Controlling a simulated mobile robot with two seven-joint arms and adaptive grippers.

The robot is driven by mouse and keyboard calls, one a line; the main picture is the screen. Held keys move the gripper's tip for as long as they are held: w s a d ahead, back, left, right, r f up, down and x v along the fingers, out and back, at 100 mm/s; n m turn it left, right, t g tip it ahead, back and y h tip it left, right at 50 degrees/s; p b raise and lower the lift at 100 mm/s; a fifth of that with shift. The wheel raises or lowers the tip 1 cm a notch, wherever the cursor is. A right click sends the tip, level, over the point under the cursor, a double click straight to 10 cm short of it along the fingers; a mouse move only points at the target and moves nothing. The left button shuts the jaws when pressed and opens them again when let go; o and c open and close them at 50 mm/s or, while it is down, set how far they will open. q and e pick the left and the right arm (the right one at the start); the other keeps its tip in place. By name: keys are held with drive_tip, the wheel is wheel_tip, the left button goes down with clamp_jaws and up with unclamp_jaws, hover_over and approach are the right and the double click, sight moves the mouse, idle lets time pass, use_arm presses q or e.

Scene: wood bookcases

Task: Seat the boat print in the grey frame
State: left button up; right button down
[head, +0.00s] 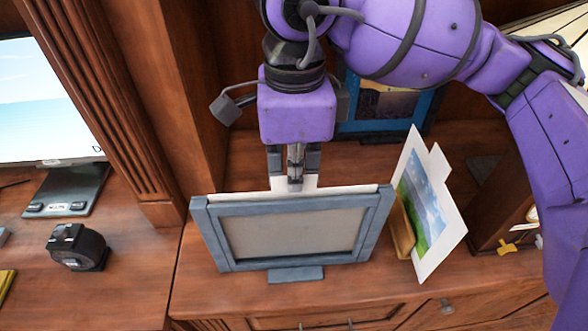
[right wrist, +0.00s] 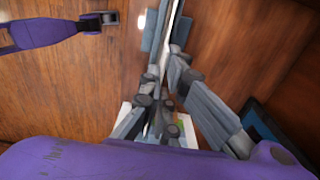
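The grey frame (head: 280,267) stands upright on the cabinet top, its opening showing a plain grey-beige panel. A white print (head: 340,190) shows as a thin strip along the frame's top edge, with a white tab above it. Its picture side is hidden, so I cannot tell from its face that it is the boat print. My right gripper (head: 295,170) points down over the frame and is shut on the tab. In the right wrist view its fingers (right wrist: 164,85) close on the thin edge. My left gripper (right wrist: 104,20) appears small in the right wrist view; its fingers are unclear.
A landscape print (head: 425,205) leans in a wooden holder (head: 402,232) right of the frame. A blue-framed picture (head: 400,125) stands behind. A wood post (head: 120,90) rises at the left, beyond it a black tape dispenser (head: 78,248) and a screen (head: 45,100).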

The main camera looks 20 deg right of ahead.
drive_tip(key=shift+f+b, duration=0.45)
drive_tip(key=shift+f, duration=0.3)
drive_tip(key=c, duration=2.5)
unclamp_jaws()
drive_tip(key=o, duration=0.6)
drive_tip(key=shift+o, duration=0.2)
wheel_tip(320, 180, up, 12)
drive_tip(key=shift+f, duration=0.1)
